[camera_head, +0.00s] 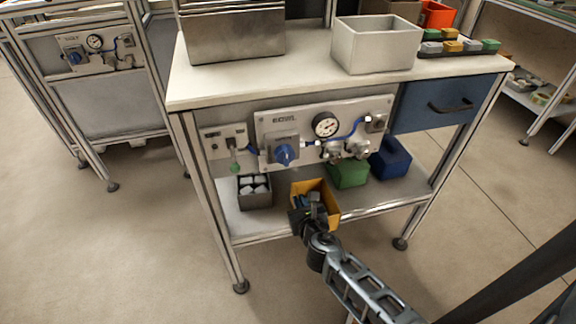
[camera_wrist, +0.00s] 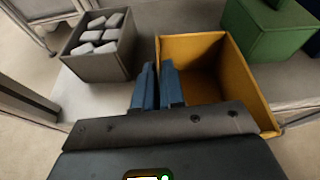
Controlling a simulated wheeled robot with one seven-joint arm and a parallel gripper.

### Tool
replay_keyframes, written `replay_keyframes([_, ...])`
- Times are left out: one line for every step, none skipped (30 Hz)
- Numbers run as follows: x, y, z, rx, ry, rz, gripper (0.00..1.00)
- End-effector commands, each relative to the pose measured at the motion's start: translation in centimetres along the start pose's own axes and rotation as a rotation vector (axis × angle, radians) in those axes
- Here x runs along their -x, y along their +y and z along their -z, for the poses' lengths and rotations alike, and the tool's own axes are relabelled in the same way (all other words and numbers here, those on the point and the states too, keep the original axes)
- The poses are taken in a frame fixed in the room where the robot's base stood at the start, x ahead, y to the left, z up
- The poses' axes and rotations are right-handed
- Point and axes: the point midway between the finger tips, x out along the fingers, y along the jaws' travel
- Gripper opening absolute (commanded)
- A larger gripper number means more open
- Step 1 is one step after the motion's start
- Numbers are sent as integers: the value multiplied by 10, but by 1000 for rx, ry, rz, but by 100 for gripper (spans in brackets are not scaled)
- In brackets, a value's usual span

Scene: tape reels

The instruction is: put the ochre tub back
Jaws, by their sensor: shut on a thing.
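The ochre tub (camera_head: 332,211) is at the front edge of the lower shelf, open side up. In the head view its near side overlaps the shelf's front rail; I cannot tell whether its base rests on the shelf. My gripper (camera_head: 311,202) is at its left side and hides part of it. In the wrist view the tub (camera_wrist: 208,48) looks empty. My gripper (camera_wrist: 158,70) is shut on its left wall, one blue finger inside and one outside.
A grey bin (camera_head: 254,199) with pale blocks stands left on the shelf (camera_head: 385,195). A green tub (camera_head: 349,175) and a blue tub (camera_head: 391,160) stand behind to the right. The valve panel (camera_head: 290,125) hangs above. Bare shelf shows between the grey bin and the ochre tub.

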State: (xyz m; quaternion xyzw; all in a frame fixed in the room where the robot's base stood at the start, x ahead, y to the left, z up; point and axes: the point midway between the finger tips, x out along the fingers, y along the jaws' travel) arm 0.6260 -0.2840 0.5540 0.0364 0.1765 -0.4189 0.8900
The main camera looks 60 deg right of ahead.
Motion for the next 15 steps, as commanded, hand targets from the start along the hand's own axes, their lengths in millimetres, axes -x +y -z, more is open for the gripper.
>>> replay_keyframes([-12,-1,-9,-1,-3,2,0])
replay_keyframes([-19,-1,-10,-2,-3,1,0])
replay_keyframes([-29,-1,-14,-2,-2,2,0])
replay_keyframes([-36,-2,-16,-2,-3,2,0])
replay_keyframes([-42,-2,-19,-2,-3,1,0])
replay_keyframes([-52,-2,-21,-1,-3,1,0])
replay_keyframes([-59,-2,-24,-2,-2,2,0])
replay_keyframes([-65,-3,-26,-2,-3,2,0])
replay_keyframes([-74,-2,-29,0,-3,1,0])
replay_keyframes([-80,-2,-31,-1,-3,0,0])
replay_keyframes([-86,-3,-33,-2,-2,1,0])
replay_keyframes([-92,-3,-35,-1,-2,1,0])
replay_keyframes([-96,-4,-36,0,-2,1,0])
replay_keyframes([-100,-3,-37,0,-1,0,0])
replay_keyframes([-104,-3,-38,0,-1,0,0])
